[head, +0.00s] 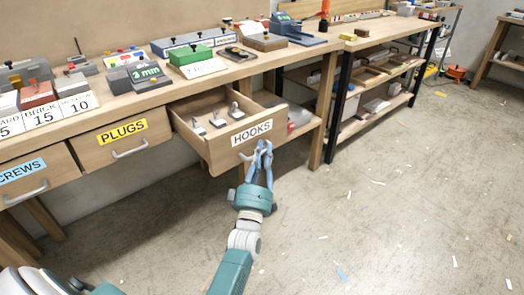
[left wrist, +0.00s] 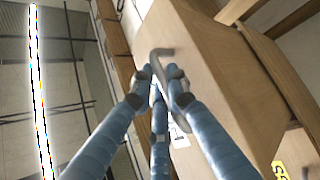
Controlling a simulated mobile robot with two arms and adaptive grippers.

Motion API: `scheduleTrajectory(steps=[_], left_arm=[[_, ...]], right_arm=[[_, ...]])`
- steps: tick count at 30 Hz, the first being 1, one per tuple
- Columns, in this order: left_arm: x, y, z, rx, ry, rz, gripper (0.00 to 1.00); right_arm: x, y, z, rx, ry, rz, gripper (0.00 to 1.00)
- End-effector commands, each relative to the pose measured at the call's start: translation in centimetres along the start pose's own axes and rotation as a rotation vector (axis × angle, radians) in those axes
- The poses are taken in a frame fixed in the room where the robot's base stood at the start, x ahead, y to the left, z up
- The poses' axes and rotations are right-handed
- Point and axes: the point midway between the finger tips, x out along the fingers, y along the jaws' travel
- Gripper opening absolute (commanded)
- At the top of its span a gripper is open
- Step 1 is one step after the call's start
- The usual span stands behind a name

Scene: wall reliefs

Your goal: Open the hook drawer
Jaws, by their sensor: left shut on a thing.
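The hook drawer (head: 215,150) is a wooden drawer with a white HOOKS label (head: 252,132) on its front. It stands pulled out from the bench, and several small hook pieces (head: 217,120) lie inside. My left gripper (head: 262,150) is at the drawer's front, its blue fingers shut on the grey handle. In the left wrist view the handle (left wrist: 162,52) runs down between the fingers (left wrist: 158,92), against the wooden drawer front (left wrist: 225,80). The fingers hide part of the handle. My right gripper is not in view.
The PLUGS drawer (head: 108,145) and the SCREWS drawer (head: 25,180) beside it are shut. The bench top (head: 130,102) holds several boxes and signs. A second bench (head: 385,32) stands at the right. The floor (head: 400,200) in front is open, with paper scraps.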

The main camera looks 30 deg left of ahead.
Motion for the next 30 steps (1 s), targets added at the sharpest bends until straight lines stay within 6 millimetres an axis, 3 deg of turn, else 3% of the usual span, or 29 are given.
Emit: scheduleTrajectory(steps=[2, 3, 4, 12, 16, 30], left_arm=[[-0.1, -0.3, 0.0, 0.005, -0.002, -0.006, 0.00], [-0.1, -0.3, 0.0, 0.004, -0.002, -0.006, 0.23], [-0.1, -0.3, 0.0, 0.004, -0.002, -0.006, 0.24], [-0.1, -0.2, 0.0, 0.002, -0.002, -0.004, 0.24], [-1.0, -0.2, 0.1, 0.001, -0.003, -0.005, 0.24], [-10.1, -0.2, -0.1, 0.002, -0.002, -0.006, 0.24]], right_arm=[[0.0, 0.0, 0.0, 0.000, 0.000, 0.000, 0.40], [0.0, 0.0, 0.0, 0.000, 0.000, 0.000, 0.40], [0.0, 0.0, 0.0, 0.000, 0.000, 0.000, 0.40], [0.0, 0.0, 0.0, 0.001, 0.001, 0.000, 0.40], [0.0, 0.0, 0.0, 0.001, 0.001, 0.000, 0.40], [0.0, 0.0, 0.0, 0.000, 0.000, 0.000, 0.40]])
